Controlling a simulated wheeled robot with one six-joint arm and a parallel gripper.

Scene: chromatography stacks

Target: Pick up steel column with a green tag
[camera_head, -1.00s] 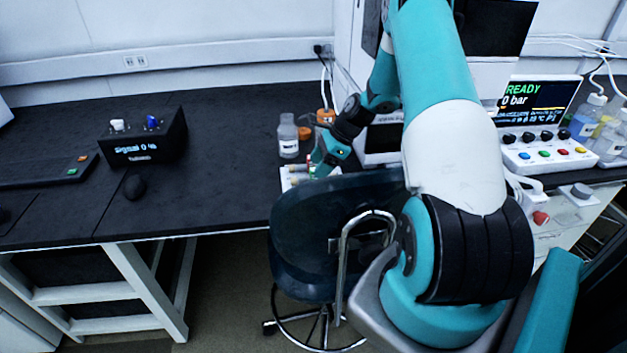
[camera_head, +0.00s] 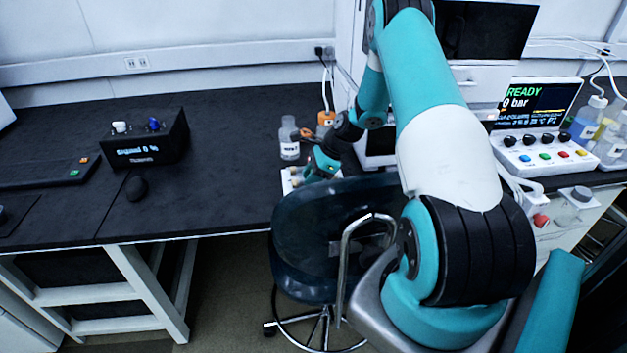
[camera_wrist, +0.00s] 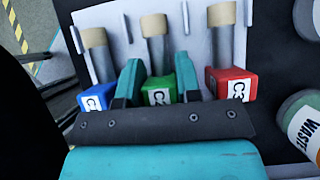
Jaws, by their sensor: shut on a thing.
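In the wrist view, the steel column with a green tag (camera_wrist: 157,53) is the middle one of three in a white rack (camera_wrist: 113,14). My gripper (camera_wrist: 159,70) has one finger on each side of it and is shut on it, just above the green tag. A blue-tagged column (camera_wrist: 97,55) stands to the left and a red-tagged column (camera_wrist: 227,50) to the right, both outside the fingers. The column's lower end is hidden by my gripper. In the head view, my gripper (camera_head: 318,168) is at the small white rack (camera_head: 287,184), largely hiding the columns.
A bottle labelled waste (camera_wrist: 303,122) is right of the rack in the wrist view. A dark chair (camera_head: 300,245) stands before the bench.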

